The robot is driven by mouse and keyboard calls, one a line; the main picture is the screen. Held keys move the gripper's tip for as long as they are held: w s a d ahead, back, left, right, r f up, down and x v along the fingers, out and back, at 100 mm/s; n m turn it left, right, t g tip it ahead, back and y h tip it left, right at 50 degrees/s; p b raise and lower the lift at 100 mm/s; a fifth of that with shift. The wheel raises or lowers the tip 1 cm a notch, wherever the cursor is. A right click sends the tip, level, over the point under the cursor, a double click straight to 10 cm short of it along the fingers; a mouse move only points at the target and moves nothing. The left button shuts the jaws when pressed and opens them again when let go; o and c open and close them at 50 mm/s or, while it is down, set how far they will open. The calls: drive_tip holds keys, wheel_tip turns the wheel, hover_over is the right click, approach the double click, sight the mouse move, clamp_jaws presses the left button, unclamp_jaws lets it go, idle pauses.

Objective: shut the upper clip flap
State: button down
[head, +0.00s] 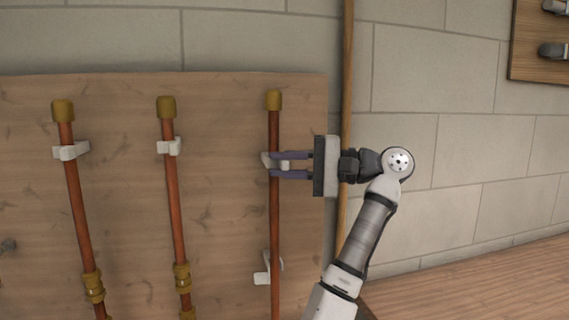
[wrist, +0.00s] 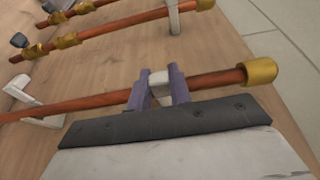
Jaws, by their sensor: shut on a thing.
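The upper clip (head: 267,160) is a small white clip on the right-hand copper pipe (head: 275,215), below its brass cap. Its flap (wrist: 162,82) shows in the wrist view as a white piece between my two purple fingers. My gripper (head: 273,165) reaches in from the right at the upper clip, and it also shows in the wrist view (wrist: 163,84). It is shut on the flap. The fingers hide part of the clip, so I cannot tell how far the flap is closed over the pipe.
The lower clip (head: 263,275) on the same pipe stands with its flap out from the pipe; it also shows in the wrist view (wrist: 38,112). Two more capped pipes (head: 75,190) (head: 173,200) with white clips are to the left. A wooden post (head: 347,80) stands right of the board.

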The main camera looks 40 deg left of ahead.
drive_tip(key=c, duration=1.3)
unclamp_jaws()
drive_tip(key=shift+a, duration=0.1)
drive_tip(key=b+v, duration=0.2)
drive_tip(key=v, duration=1.2)
drive_tip(key=shift+s+f, duration=0.1)
